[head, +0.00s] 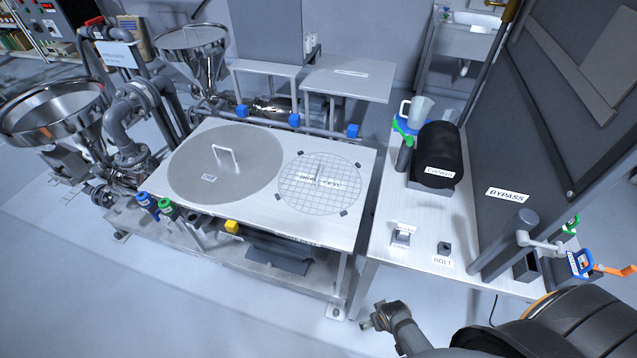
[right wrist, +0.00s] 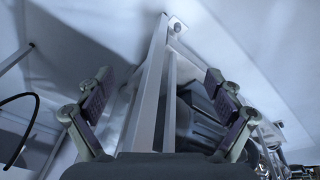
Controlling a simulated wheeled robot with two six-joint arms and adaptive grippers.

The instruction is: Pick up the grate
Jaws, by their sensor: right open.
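The grate (head: 320,183) is a round wire mesh disc lying flat on the right part of the metal table top, with small dark tabs at its rim. A label lies at its middle, too small to read. My right gripper (head: 370,322) is low in front of the table, apart from the grate. In the right wrist view my right gripper (right wrist: 165,105) is open with nothing between its fingers; a metal table leg and frame show beyond it. The grate does not show in that view. My left gripper is not in view.
A large round lid (head: 225,165) with a handle lies left of the grate. A side table (head: 410,220) on the right holds a dark cylinder (head: 436,155), a jug (head: 418,110) and a bolt (head: 444,248). Steel hoppers (head: 192,45) stand behind. The front floor is clear.

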